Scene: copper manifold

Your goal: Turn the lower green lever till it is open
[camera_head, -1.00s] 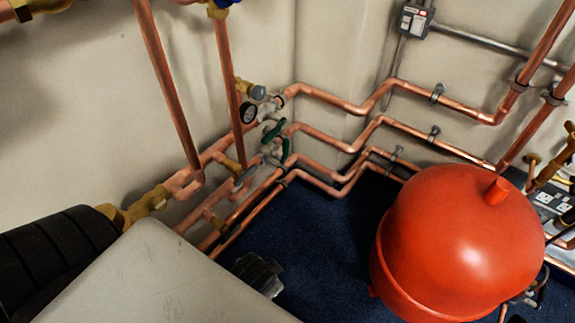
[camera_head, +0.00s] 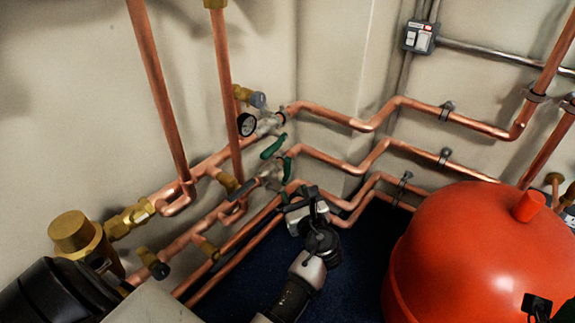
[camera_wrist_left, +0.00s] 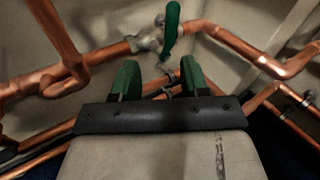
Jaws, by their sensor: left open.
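The lower green lever (camera_head: 286,168) stands up at the right end of a valve on the second copper pipe. The upper green lever (camera_head: 273,147) slants just above it. My left gripper (camera_head: 298,193) is open and empty, below and slightly right of the lower lever and apart from it. In the left wrist view the two green fingers of the left gripper (camera_wrist_left: 160,76) stand wide apart. A green lever (camera_wrist_left: 172,27), apparently the lower one, rises upright beyond and above the fingertips there.
Copper pipes (camera_head: 330,118) run along both walls around the levers. A round gauge (camera_head: 246,124) sits above left. A big red tank (camera_head: 480,250) fills the lower right. Brass fittings (camera_head: 75,232) are at lower left. Blue floor (camera_head: 355,245) shows between the arm and the tank.

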